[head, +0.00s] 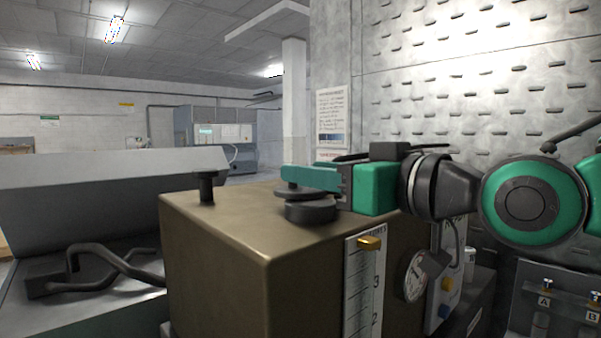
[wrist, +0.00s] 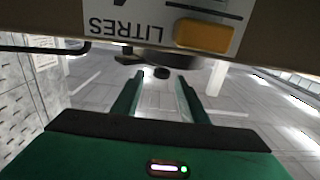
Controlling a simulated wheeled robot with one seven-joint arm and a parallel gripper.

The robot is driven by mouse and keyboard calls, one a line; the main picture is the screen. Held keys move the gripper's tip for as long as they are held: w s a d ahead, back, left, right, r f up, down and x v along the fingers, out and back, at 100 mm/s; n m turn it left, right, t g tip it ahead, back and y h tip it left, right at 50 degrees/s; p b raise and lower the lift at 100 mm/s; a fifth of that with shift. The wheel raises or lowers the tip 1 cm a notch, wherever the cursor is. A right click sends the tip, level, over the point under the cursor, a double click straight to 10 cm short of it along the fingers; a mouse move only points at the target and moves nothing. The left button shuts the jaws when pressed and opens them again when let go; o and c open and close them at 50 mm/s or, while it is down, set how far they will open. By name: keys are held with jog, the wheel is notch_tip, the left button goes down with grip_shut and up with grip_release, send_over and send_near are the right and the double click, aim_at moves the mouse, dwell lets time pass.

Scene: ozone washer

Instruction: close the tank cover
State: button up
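A brown metal tank (head: 215,235) stands in the middle of the head view. A dark round fitting (head: 311,212) sits on its top near the front edge, with a smaller dark disc (head: 293,194) above it. I take this fitting to be the tank cover; I cannot tell whether it is shut. My gripper (head: 283,178) is level above the tank top, its green fingers at the disc. The wrist view shows my gripper (wrist: 160,82) with its fingers apart and nothing clearly held. The dark fitting (wrist: 165,62) lies just beyond the fingertips there; contact cannot be told.
A short black post (head: 206,188) stands on the tank's left. A raised grey panel (head: 110,172) and black bent handles (head: 105,262) are at left. A perforated wall (head: 480,80) stands behind.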

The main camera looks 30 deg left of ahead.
jog(key=shift+x, duration=2.3)
grip_shut()
